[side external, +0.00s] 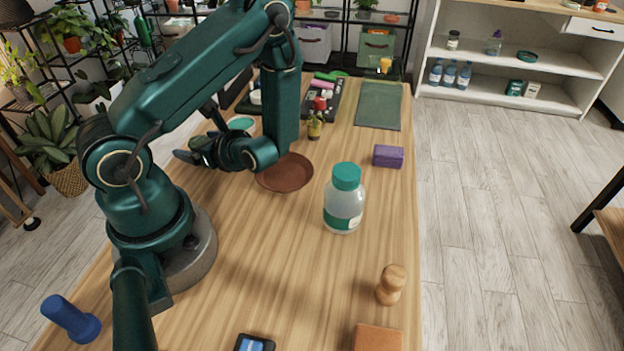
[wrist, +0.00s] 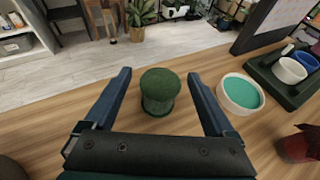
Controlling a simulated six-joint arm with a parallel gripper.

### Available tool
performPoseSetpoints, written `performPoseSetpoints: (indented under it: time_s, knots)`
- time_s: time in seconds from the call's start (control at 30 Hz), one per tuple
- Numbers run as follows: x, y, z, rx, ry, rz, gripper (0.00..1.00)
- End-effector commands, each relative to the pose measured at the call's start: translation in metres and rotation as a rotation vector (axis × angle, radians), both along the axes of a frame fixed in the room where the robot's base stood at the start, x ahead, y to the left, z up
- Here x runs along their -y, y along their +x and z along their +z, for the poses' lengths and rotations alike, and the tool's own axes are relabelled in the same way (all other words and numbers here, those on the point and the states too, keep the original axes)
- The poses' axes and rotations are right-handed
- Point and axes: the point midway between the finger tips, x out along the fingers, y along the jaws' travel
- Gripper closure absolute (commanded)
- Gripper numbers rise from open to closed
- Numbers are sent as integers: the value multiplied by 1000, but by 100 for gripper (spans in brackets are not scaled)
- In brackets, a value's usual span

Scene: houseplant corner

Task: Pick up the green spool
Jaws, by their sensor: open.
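The green spool (wrist: 160,91) stands upright on the wooden table in the wrist view, with a wide round top and a narrower waist. My gripper (wrist: 159,75) is open, with one blue finger to the left of the spool and one to the right. There is a gap on each side, and I see no contact. In the side view my gripper (side external: 188,148) is low over the table's left edge, left of the terracotta saucer. The spool is hard to make out there, mostly hidden by the gripper.
A white bowl with a teal inside (wrist: 241,93) stands close to the right finger. A dark tray (wrist: 268,83) with pots lies further right. In the side view, the terracotta saucer (side external: 286,173), a teal-capped bottle (side external: 343,205) and a purple block (side external: 388,156) stand to the right.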

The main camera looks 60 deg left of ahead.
Motion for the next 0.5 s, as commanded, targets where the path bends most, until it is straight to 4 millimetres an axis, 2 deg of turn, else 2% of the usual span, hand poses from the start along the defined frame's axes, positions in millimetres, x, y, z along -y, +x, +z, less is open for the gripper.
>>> performPoseSetpoints:
  time_s: [0.2,0.5]
  knots:
    - [-19,-6,-8,-4,0,3,11]
    - [-24,-7,-10,0,0,0,11]
